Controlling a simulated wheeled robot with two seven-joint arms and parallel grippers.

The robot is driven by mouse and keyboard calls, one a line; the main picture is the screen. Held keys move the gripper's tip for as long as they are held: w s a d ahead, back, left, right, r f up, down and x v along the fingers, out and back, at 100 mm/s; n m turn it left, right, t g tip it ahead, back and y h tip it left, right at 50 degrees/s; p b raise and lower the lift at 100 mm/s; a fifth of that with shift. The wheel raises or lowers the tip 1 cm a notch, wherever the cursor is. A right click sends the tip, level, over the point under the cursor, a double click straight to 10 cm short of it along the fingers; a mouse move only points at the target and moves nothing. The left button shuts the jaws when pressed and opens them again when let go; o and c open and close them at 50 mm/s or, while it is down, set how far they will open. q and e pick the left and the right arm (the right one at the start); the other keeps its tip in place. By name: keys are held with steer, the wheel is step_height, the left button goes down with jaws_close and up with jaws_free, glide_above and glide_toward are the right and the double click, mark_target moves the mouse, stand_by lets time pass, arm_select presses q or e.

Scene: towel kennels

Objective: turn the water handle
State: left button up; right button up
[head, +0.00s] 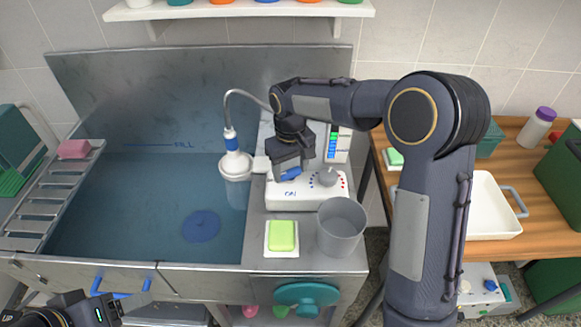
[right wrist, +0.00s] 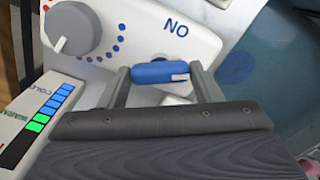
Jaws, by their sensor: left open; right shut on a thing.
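The water handle is a small blue lever (head: 291,174) on a white control box (head: 283,203) at the right side of the sink. It also shows in the right wrist view (right wrist: 160,73), above the box's "ON" lettering in the head view. My right gripper (head: 288,170) reaches down over the box and is shut on the blue handle, one finger at each end of it (right wrist: 163,80). My left gripper (head: 118,302) is open and empty at the bottom left, in front of the sink's front edge.
The sink (head: 110,200) holds bluish water, with a faucet head (head: 235,165) over it. A grey dial (head: 327,176) sits beside the handle. A grey cup (head: 341,226) and a green sponge (head: 282,236) stand in front of the box. A wooden table (head: 545,225) is at the right.

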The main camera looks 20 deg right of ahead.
mark_target(290, 170)
steer(key=o, duration=1)
steer(key=shift+r, duration=3.95)
